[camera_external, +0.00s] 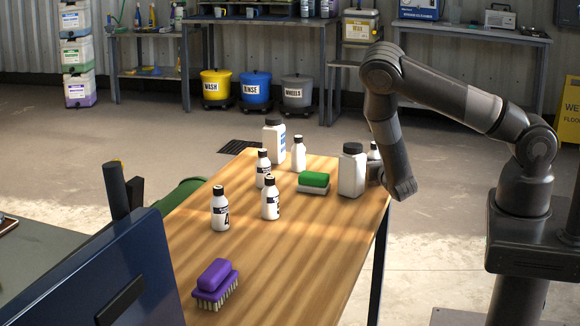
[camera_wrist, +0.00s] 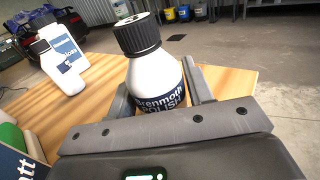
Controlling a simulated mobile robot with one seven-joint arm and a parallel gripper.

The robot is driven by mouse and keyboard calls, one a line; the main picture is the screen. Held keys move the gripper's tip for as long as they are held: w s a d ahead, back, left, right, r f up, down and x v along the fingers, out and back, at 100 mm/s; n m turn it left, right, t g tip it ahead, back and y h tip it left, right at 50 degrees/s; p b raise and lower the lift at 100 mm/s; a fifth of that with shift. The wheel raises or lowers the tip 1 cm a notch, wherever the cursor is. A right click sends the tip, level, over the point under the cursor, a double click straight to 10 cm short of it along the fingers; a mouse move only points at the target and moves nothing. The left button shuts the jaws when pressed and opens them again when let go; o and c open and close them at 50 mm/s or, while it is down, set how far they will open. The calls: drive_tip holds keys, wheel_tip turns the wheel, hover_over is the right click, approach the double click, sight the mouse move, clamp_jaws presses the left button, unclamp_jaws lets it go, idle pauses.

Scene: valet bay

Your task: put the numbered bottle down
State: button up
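A small white bottle with a black ribbed cap and a dark "POLISH" label (camera_wrist: 157,82) stands between the two fingers of my gripper (camera_wrist: 160,98) in the wrist view. The fingers look shut on its sides. I can read no number on it. In the external view this bottle (camera_external: 374,151) shows only its upper part behind the large white bottle (camera_external: 351,172). My gripper (camera_external: 376,172) is at the table's right end, mostly hidden by that large bottle and my wrist. I cannot tell whether the held bottle's base touches the table (camera_external: 310,235).
Small white bottles (camera_external: 270,200) (camera_external: 220,210) (camera_external: 263,170) (camera_external: 298,155) and another large bottle (camera_external: 274,141) stand on the table. A purple brush (camera_external: 215,283) lies at the front. The table's middle right is clear.

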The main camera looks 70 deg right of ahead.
drive_tip(key=shift+o, duration=1.4)
